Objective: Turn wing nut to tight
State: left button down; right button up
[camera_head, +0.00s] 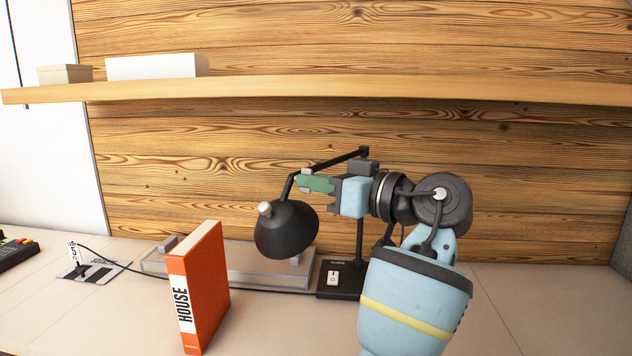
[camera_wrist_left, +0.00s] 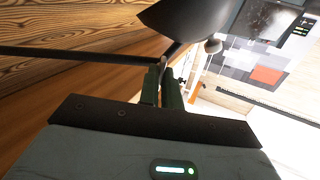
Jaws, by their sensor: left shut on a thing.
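A black desk lamp has its shade (camera_head: 284,232) hanging at the end of a thin arm (camera_head: 337,160), above a dark base (camera_head: 345,293). My left gripper (camera_head: 302,182) reaches in from the right with its green fingers at the joint just above the shade. In the left wrist view the fingers (camera_wrist_left: 171,84) are close together at this joint, beside the lamp arm (camera_wrist_left: 80,54) and below the shade (camera_wrist_left: 195,17). They are shut on a small part there, which I take for the wing nut; the fingers hide most of it. My right gripper is not in view.
An orange book (camera_head: 205,287) stands upright on the desk (camera_head: 265,325), in front of a low grey tray-like object (camera_head: 255,268). A cable runs to a small plate (camera_head: 95,270) at the left. A wooden shelf (camera_head: 350,89) spans the wall above the lamp.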

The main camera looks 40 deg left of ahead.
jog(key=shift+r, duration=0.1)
